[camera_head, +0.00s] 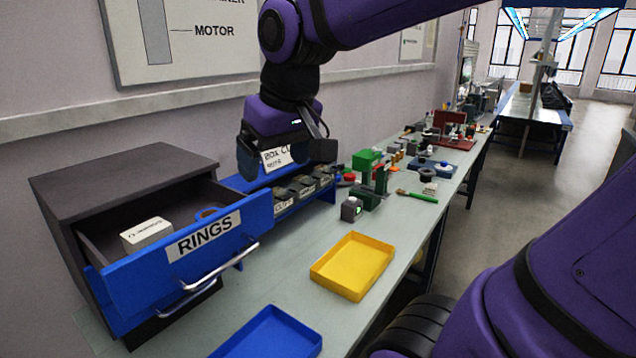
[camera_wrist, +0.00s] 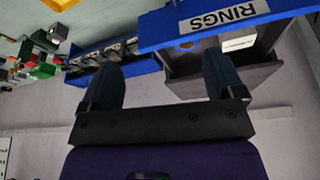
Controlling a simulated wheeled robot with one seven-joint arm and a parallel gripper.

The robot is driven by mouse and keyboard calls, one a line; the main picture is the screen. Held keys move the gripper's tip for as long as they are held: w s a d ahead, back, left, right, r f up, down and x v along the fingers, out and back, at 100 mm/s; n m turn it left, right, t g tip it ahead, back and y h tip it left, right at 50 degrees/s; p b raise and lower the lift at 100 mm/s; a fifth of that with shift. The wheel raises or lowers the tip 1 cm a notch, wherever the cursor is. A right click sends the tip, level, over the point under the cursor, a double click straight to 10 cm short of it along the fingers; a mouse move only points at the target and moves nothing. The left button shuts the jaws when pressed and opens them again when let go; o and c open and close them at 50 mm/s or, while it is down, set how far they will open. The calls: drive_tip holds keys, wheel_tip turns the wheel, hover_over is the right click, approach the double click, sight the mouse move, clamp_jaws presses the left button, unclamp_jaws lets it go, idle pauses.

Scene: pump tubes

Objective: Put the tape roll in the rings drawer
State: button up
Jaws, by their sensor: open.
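The drawer labelled RINGS (camera_head: 205,240) is blue-fronted and pulled open from a dark cabinet (camera_head: 125,180); it also shows in the wrist view (camera_wrist: 220,22). Inside it, close behind the front panel, is a small blue and orange round thing (camera_head: 207,212) that looks like the tape roll, partly hidden by the panel. Its orange part shows in the wrist view (camera_wrist: 186,44). A white box (camera_head: 146,234) lies in the drawer to its left. My gripper (camera_head: 284,160) is open and empty, above and to the right of the drawer, apart from it.
A blue rack of labelled bins (camera_head: 290,203) stands right of the cabinet, behind my gripper. A yellow tray (camera_head: 352,265) and a blue tray (camera_head: 268,335) lie on the bench. Several small parts, including a green-handled brush (camera_head: 417,196), crowd the bench farther back. The wall is close behind.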

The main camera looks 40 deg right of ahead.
drive_tip(key=s+d+f+t, duration=0.1)
drive_tip(key=s+f, duration=0.1)
drive_tip(key=s, duration=0.5)
drive_tip(key=shift+s+d, duration=0.25)
drive_tip(key=shift+s, duration=0.1)
drive_tip(key=shift+f, duration=0.1)
idle(0.7)
